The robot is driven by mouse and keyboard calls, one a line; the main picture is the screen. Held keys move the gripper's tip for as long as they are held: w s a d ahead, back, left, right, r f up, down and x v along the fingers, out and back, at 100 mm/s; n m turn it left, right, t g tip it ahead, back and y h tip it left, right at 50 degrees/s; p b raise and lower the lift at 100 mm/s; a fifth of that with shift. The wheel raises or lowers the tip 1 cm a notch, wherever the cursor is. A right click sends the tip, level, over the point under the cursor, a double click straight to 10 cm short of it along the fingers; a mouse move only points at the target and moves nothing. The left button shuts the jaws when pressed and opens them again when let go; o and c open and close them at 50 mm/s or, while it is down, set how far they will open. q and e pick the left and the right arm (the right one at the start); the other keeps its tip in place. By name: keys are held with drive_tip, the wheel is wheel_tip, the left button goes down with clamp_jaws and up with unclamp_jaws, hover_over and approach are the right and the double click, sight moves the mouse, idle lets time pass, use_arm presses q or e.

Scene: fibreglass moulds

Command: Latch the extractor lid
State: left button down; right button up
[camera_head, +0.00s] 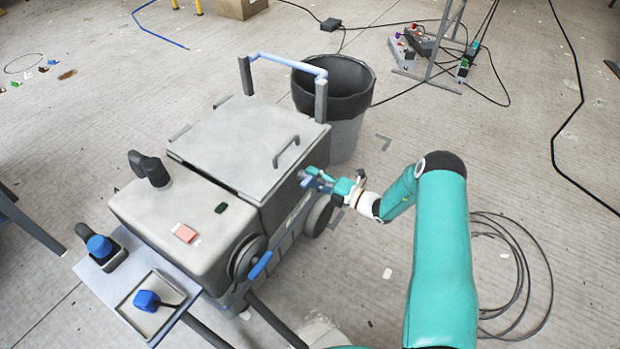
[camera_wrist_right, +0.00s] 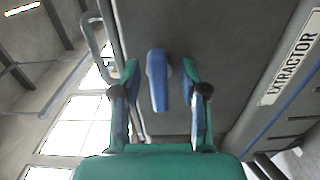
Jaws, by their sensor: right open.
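The extractor (camera_head: 180,215) is a grey wheeled box. Its lid (camera_head: 240,140) lies down over the rear part, with a dark gap along its front edge and a grey handle (camera_head: 287,150) on top. My right gripper (camera_head: 314,180) is at the extractor's right side, just below the lid. In the wrist view its open jaws (camera_wrist_right: 160,75) stand on either side of a blue latch lever (camera_wrist_right: 157,80), with space on both sides. The lever runs roughly upright in that picture. In the head view the gripper largely hides the latch. My left gripper is out of view.
A black bin (camera_head: 335,90) stands close behind the extractor. A shelf (camera_head: 115,290) with a blue plug (camera_head: 147,300) is at its front. Black cable coils (camera_head: 520,285) lie right of my arm. The wrist view shows the EXTRACTOR label (camera_wrist_right: 290,55).

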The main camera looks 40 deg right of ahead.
drive_tip(key=v, duration=1.1)
